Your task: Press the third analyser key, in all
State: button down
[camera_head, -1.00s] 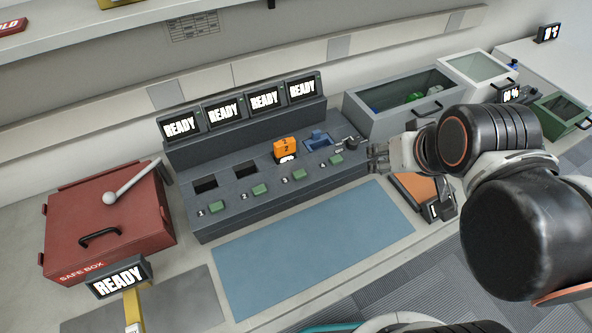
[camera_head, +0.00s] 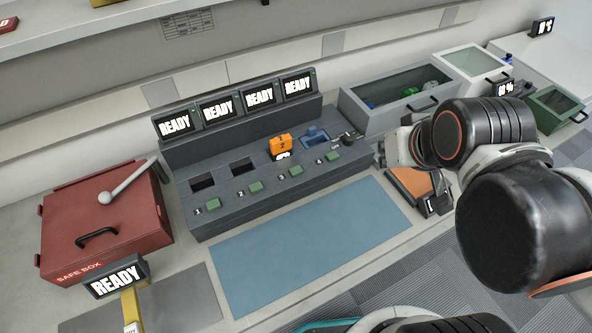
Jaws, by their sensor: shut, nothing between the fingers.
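The analyser is a dark grey console (camera_head: 270,200) with a row of green keys along its front slope, numbered from the left. The third analyser key (camera_head: 296,170) stands clear below an orange block (camera_head: 281,145) that sits in the third bay. The first key (camera_head: 213,204), second key (camera_head: 256,187) and fourth key (camera_head: 333,156) are also uncovered. My gripper (camera_head: 381,154) is at the console's right end, to the right of the fourth key and apart from the keys. It is shut and empty; its fingertips are small and hard to make out.
Several screens (camera_head: 259,96) above the bays all read READY. A red safe box (camera_head: 105,225) with a lever stands left, beside another READY screen (camera_head: 115,275). A blue mat (camera_head: 300,245) lies clear in front. A glass-lidded grey bin (camera_head: 405,90) stands behind my arm.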

aim_at(295, 171)
jog(key=k+j+z, duration=0.15)
jog(key=j, duration=0.35)
jog(key=k+j+z, duration=0.15)
jog(key=k+j, duration=0.2)
jog(key=j, duration=0.15)
jog(key=k+j+z, duration=0.15)
jog(key=k+j, duration=0.15)
jog(key=j, duration=0.15)
